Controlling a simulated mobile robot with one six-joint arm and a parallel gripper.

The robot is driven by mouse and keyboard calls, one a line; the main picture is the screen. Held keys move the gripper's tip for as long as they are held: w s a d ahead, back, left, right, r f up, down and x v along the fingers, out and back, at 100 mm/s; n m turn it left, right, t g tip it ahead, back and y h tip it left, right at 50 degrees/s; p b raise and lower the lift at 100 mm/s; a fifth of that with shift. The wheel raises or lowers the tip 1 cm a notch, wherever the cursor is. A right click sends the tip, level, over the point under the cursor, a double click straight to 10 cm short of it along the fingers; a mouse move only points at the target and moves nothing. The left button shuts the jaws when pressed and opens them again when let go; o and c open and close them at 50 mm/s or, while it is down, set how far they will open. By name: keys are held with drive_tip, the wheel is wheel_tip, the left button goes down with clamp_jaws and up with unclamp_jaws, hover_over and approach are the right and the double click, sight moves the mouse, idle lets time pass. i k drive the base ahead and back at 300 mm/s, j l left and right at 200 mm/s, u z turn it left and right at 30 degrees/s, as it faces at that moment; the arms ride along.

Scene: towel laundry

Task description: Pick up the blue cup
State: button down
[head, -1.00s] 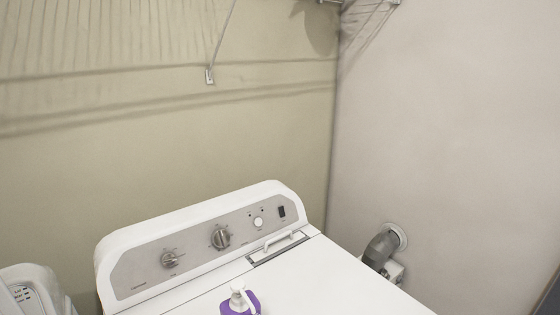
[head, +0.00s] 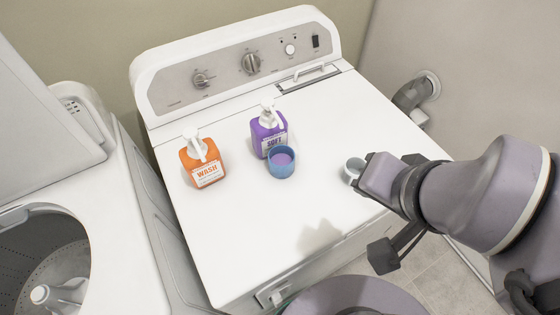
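The blue cup (head: 281,163) stands upright on the white top of the dryer-like machine (head: 240,240), just in front of the purple soap bottle (head: 268,133). Its inside looks purple. My gripper (head: 364,172) reaches in from the right above the machine top, to the right of the blue cup and clearly apart from it. Its fingers are seen from behind and partly hidden, so their opening does not show.
An orange wash bottle (head: 202,162) stands left of the blue cup. A control panel (head: 240,65) rises behind. An open washer (head: 45,255) with its lid (head: 45,90) up is at left. The machine top in front of the cup is clear.

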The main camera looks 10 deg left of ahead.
sight(281, 156)
drive_tip(key=u, duration=3)
drive_tip(key=z, duration=2.15)
drive_tip(key=k+j+u, duration=0.3)
drive_tip(key=k+j, duration=0.05)
drive_tip(key=k, duration=0.05)
